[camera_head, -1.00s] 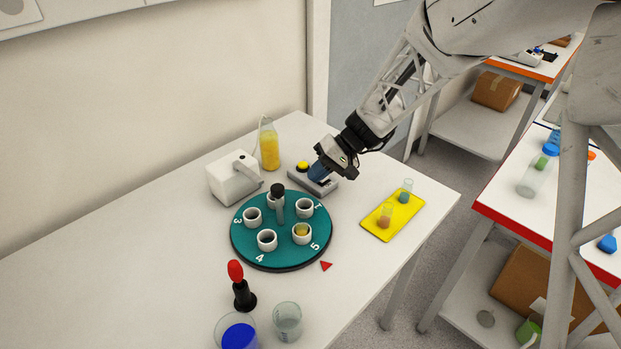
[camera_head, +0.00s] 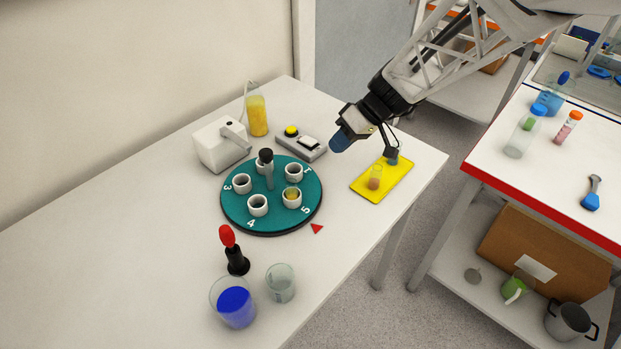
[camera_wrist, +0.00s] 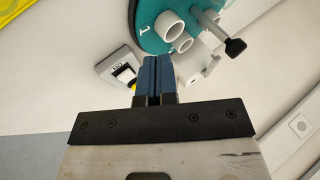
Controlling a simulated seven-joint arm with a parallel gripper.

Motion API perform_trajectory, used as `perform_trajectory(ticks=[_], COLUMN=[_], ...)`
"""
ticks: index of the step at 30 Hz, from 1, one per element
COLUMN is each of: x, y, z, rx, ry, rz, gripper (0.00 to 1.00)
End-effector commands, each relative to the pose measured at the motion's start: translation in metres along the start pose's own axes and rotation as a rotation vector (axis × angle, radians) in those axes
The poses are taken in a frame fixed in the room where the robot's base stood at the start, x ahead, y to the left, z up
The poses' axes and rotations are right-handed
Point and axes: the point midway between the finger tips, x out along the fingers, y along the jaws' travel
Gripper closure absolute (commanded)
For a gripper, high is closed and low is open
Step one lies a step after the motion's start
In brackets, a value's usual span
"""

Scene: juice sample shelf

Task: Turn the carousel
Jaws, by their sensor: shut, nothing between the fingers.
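The carousel (camera_head: 240,211) is a round teal disc on the white table, with numbered white cup holders around its edge and an upright black-topped handle (camera_head: 268,170) near its middle. The holder near the number 5 has yellowish contents (camera_head: 292,196); the others I can see into look empty. A red triangle (camera_head: 317,229) lies on the table beside the disc. My gripper (camera_head: 337,144) is shut and empty, above the table to the right of the carousel, apart from it. In the wrist view its blue fingers (camera_wrist: 153,75) are together and part of the carousel (camera_wrist: 150,38) shows beyond them.
A grey box with a yellow button (camera_head: 291,131) stands behind the carousel, beside a white device (camera_head: 221,149) and a yellow-filled bottle (camera_head: 257,116). A yellow tray (camera_head: 366,187) with small vessels is at right. A red-topped tool (camera_head: 232,250) and beakers stand in front.

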Motion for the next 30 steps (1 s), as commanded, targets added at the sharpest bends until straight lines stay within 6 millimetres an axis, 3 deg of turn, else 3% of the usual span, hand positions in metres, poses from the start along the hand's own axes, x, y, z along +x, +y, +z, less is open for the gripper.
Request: perform_trajectory(ticks=[6, 18, 30], x=[-0.015, -0.016, 0.005], y=[-0.004, -0.004, -0.004], z=[0.023, 0.025, 0.025], rx=[-0.136, -0.157, -0.157], ry=[-0.002, -0.004, -0.005], rz=[0.045, 0.051, 0.049], gripper=[1.0, 1.0, 1.0])
